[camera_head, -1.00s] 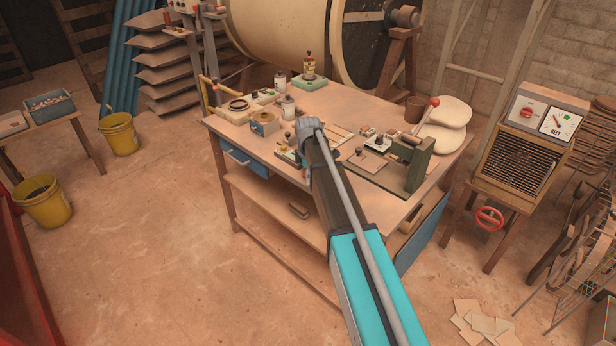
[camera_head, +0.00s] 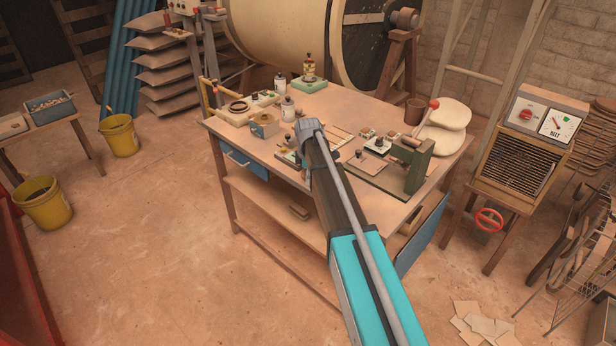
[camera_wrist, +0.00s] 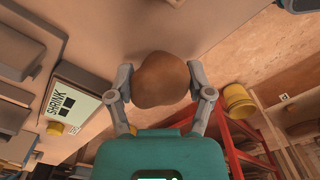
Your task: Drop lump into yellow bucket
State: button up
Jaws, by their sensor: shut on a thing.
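A rounded brown lump (camera_wrist: 161,78) sits between the two grey fingers of my gripper (camera_wrist: 160,84) in the wrist view. The fingers are shut on it from both sides. In the head view my arm reaches over the workbench, and its far end hides the fingers and the lump. Two yellow buckets stand on the floor at the left in the head view: one farther back (camera_head: 121,139) and one nearer (camera_head: 44,208) with dark contents. A yellow bucket (camera_wrist: 238,103) also shows in the wrist view, right of the gripper and apart from it; I cannot tell which one.
The wooden workbench (camera_head: 262,155) carries bottles, small tools and a green press (camera_head: 418,165). A red frame (camera_head: 22,275) edges the left. The floor between workbench and buckets is clear.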

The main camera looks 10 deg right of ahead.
jog(key=shift+r+p, duration=1.25)
jog(key=shift+r, duration=0.15)
jog(key=s+r+p, duration=0.9)
jog(key=s+r, duration=0.1)
jog(key=s, duration=0.4)
jog(key=shift+p, duration=0.4)
jog(key=shift+a, duration=0.1)
